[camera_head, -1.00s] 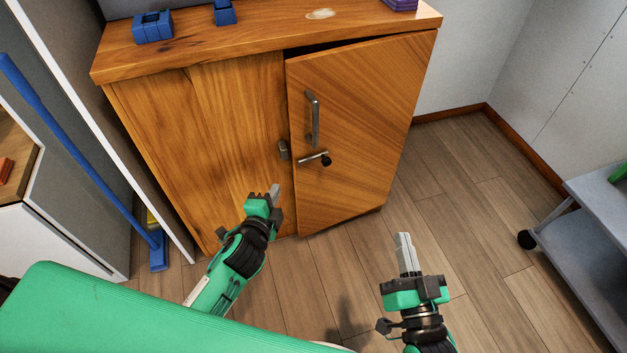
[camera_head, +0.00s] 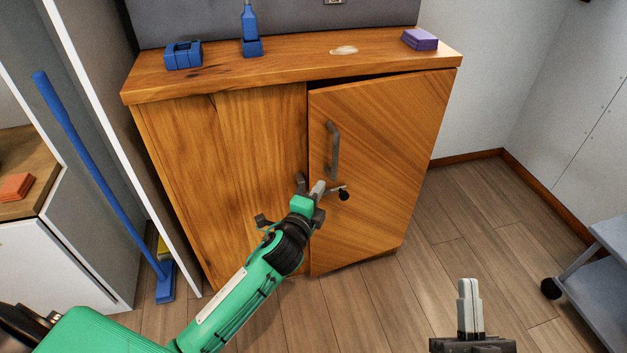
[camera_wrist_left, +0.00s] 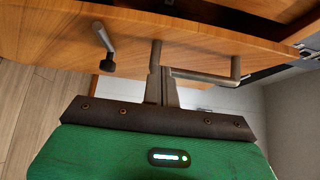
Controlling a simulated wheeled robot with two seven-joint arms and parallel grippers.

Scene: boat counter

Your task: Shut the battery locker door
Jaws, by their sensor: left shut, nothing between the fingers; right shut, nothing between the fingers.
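The battery locker door (camera_head: 385,150) is the right-hand wooden door of the cabinet. It stands slightly ajar, with a dark gap along its top edge. It has a grey bar handle (camera_head: 334,150) and a latch lever with a black knob (camera_head: 343,194) below it. My left gripper (camera_head: 318,190) is shut and empty in front of the door's left edge, close to the latch and below the handle. In the left wrist view its fingers (camera_wrist_left: 157,80) overlap one end of the bar handle (camera_wrist_left: 205,77); contact cannot be told. My right gripper (camera_head: 469,290) is shut and empty over the floor.
The cabinet top (camera_head: 290,68) holds blue items (camera_head: 183,55) and a purple block (camera_head: 420,40). A blue broom (camera_head: 105,180) leans at the left. A grey cart (camera_head: 600,280) stands at the right. The floor before the door is clear.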

